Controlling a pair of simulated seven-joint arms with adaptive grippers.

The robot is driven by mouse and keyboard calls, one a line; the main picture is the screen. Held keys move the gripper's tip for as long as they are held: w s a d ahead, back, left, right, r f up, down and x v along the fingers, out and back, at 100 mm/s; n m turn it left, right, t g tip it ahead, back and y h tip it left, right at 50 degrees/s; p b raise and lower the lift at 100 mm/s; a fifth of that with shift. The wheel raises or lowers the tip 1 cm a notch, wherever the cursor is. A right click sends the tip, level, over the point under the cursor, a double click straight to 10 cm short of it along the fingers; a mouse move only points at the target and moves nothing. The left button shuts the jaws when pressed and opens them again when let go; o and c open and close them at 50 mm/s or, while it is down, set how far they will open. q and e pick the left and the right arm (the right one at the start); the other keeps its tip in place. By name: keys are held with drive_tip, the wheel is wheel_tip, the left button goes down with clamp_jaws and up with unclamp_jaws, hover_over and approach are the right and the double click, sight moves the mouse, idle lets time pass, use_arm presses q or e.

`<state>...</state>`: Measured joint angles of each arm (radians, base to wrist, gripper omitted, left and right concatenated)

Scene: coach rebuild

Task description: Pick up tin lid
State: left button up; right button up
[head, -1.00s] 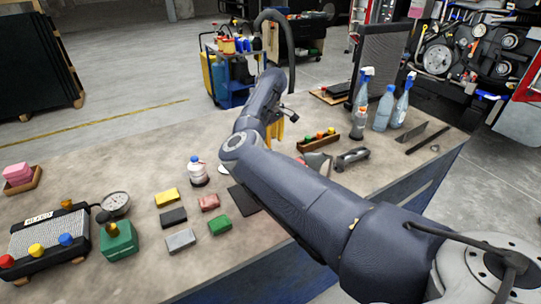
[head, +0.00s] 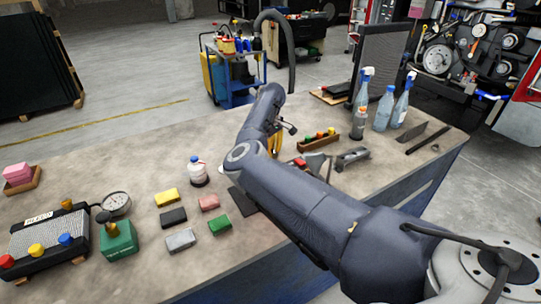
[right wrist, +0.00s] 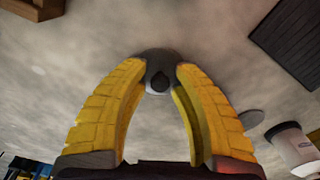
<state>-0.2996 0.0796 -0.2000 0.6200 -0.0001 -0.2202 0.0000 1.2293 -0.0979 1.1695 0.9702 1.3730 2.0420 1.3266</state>
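My right gripper (right wrist: 161,75) has two yellow fingers with a gap between their tips, and it holds nothing. A round grey lid with a dark knob (right wrist: 158,83), which looks like the tin lid, lies on the bench below the fingertips. The knob shows in the gap, and the fingers overlap the lid's sides in the picture; I cannot tell whether they touch it. In the head view my right arm hides the lid, and a little of the yellow right gripper (head: 276,142) shows behind the forearm. My left gripper is not in view.
A white bottle (right wrist: 293,146) and a flat grey disc (right wrist: 251,119) are at the right in the wrist view. The bottle (head: 198,172) also shows in the head view, near several coloured blocks (head: 174,217). A wooden tray (head: 318,142) and spray bottles (head: 402,110) are farther right.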

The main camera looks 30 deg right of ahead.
clamp_jaws()
drive_tip(key=shift+r, duration=0.1)
idle(0.3)
